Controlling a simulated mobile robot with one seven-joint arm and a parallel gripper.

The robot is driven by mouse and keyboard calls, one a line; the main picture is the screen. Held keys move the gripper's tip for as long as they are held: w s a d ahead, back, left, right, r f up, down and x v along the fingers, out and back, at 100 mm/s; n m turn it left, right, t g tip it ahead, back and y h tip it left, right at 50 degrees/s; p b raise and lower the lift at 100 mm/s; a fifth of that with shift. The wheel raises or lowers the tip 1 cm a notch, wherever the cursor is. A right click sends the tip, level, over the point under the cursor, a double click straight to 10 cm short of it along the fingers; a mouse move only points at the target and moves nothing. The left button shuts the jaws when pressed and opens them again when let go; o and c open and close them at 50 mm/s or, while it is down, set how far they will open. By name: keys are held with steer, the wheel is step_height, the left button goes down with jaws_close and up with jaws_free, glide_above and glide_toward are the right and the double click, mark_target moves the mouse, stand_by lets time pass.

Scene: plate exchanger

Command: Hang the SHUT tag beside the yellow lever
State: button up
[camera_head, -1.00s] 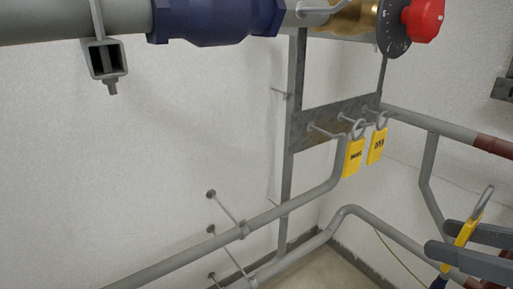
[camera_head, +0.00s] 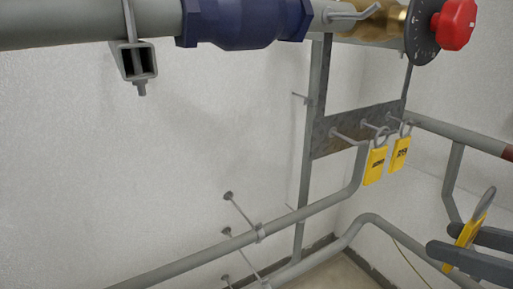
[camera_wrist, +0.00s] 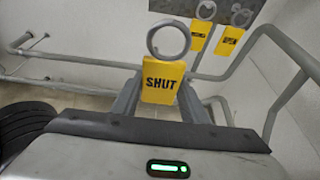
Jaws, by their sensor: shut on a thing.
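The SHUT tag (camera_wrist: 163,82) is a yellow plate with black lettering and a grey ring on top. My gripper (camera_wrist: 160,100) is shut on it in the wrist view, with the ring upright above the fingers. In the head view my gripper (camera_head: 470,250) is at the lower right, and the held tag (camera_head: 468,232) stands tilted between its fingers. It is apart from the hooks. No yellow lever can be made out in these views.
Two other yellow tags (camera_head: 375,166) (camera_head: 399,154) hang by rings from pegs on a grey metal plate (camera_head: 340,138). Grey pipes (camera_head: 215,240) run below. A red knob (camera_head: 454,24), brass valve (camera_head: 375,24) and blue pipe fitting (camera_head: 245,24) are above.

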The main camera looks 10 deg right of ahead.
steer(key=w+a, duration=0.3)
steer(key=w, duration=0.6)
steer(key=w+a, duration=0.4)
steer(key=w, duration=0.6)
steer(key=shift+w, duration=0.2)
stand_by(4.8)
stand_by(0.4)
